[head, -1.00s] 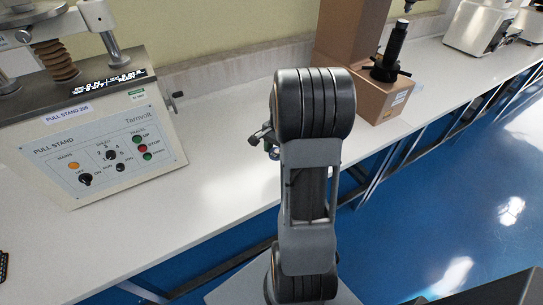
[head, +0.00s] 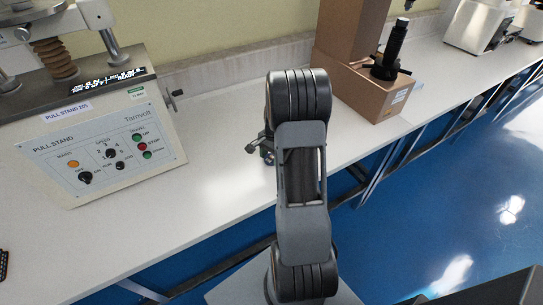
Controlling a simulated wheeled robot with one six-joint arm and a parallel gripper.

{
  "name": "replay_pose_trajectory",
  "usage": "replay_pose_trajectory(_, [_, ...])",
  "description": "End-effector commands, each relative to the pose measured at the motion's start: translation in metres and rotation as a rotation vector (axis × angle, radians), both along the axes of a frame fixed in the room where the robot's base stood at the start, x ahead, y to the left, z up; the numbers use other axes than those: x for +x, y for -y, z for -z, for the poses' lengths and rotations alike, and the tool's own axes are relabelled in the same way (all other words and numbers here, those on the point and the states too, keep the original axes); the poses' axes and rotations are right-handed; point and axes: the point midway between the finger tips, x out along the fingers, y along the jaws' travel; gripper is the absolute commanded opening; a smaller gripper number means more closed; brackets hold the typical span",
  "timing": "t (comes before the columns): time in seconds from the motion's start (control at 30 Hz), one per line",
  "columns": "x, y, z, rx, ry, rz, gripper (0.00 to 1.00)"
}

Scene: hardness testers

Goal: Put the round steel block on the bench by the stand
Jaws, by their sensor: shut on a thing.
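The pull stand (head: 112,150), a cream machine with a sloped control panel, stands on the white bench (head: 215,165) at the left. My gripper (head: 266,153) shows only in part, just left of my arm's upper joint, over the bench right of the stand. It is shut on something. My arm hides most of the gripper, and the round steel block in it cannot be made out. Bare bench lies between the gripper and the stand.
A whitish machine (head: 474,26) is farther right. A small crank (head: 176,97) sticks out of the stand's right side. Blue floor lies beyond the bench's front edge.

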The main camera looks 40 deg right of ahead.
Motion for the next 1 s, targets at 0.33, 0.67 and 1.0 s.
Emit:
replay_pose_trajectory(0.33, [0.0, 0.0, 0.003, 0.0, 0.0, 0.0, 0.66])
replay_pose_trajectory(0.67, [0.0, 0.0, 0.003, 0.0, 0.0, 0.0, 0.8])
replay_pose_trajectory(1.0, [0.002, 0.005, -0.033, -0.003, 0.004, 0.0, 0.8])
